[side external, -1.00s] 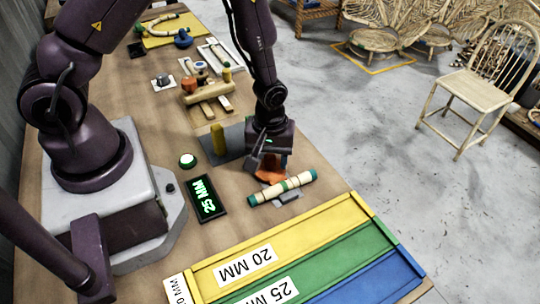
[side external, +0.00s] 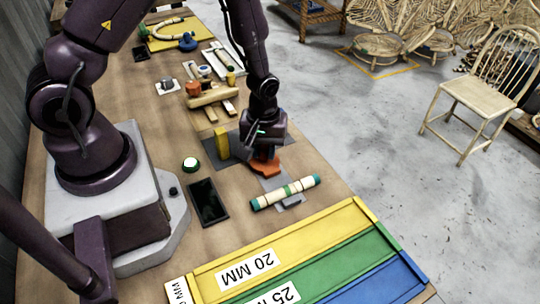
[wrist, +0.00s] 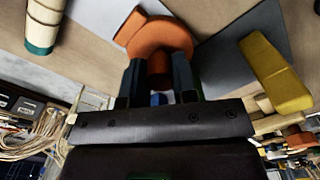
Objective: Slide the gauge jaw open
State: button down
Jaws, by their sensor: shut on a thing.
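The orange gauge jaw (side external: 266,167) sits on a grey strip (side external: 275,184) just behind a pale rattan pole with green bands (side external: 286,193). A gap shows between jaw and pole. My gripper (side external: 262,152) is over the jaw, pointing down. In the wrist view its dark fingers (wrist: 160,75) are shut on the narrow part of the orange jaw (wrist: 160,38). The pole also shows at the upper left of the wrist view (wrist: 43,25). The jaw's underside is hidden.
A yellow block (side external: 221,143) stands on a dark grey plate, left of my gripper. A display (side external: 208,202) is dark. A green-topped button (side external: 191,164) is behind it. Yellow, green and blue trays (side external: 325,226) fill the front. A wooden fixture (side external: 210,97) stands farther back.

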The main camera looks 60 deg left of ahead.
aim_at(263, 146)
jog(key=shift+a, duration=0.4)
jog(key=c, duration=0.9)
grip_release()
jog(key=shift+d, duration=0.15)
jog(key=shift+r, duration=0.2)
notch_tip(263, 146, up, 13)
jog(key=shift+f, duration=0.2)
